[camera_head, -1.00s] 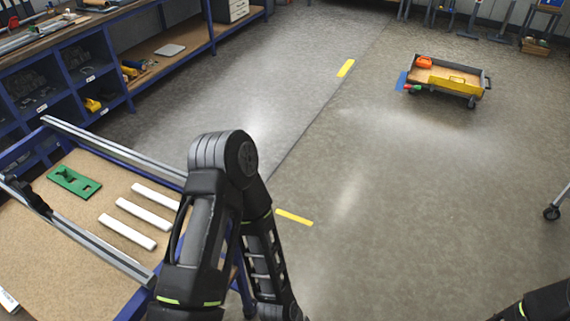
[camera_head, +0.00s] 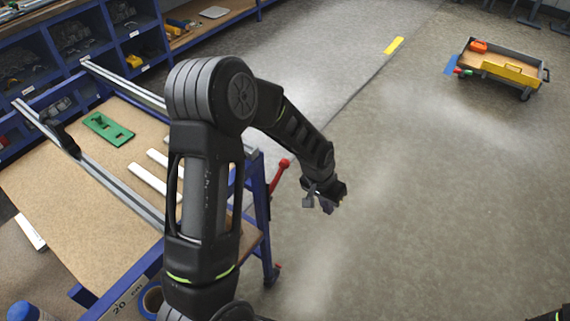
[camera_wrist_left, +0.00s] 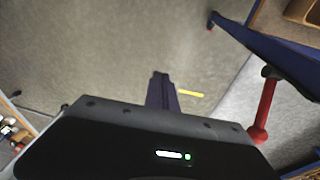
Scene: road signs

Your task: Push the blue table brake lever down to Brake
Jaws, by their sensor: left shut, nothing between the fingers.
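The brake lever (camera_head: 279,177) is a red bar with a red knob, on the right side of the blue-framed table (camera_head: 262,222). It slants upward, knob at the top. It also shows at the right of the left wrist view (camera_wrist_left: 265,110), knob toward the picture's bottom. My left gripper (camera_head: 325,203) is shut and empty, to the right of the lever and apart from it. Its dark fingers (camera_wrist_left: 162,90) are together in the left wrist view. I cannot read a Brake mark. My right gripper is out of view; only a bit of that arm shows at bottom right.
The tabletop holds a green plate (camera_head: 108,129), white bars (camera_head: 148,178) and metal rails. My left arm hides part of the table's right side. A small cart (camera_head: 503,68) stands far right. The floor between it and the table is clear.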

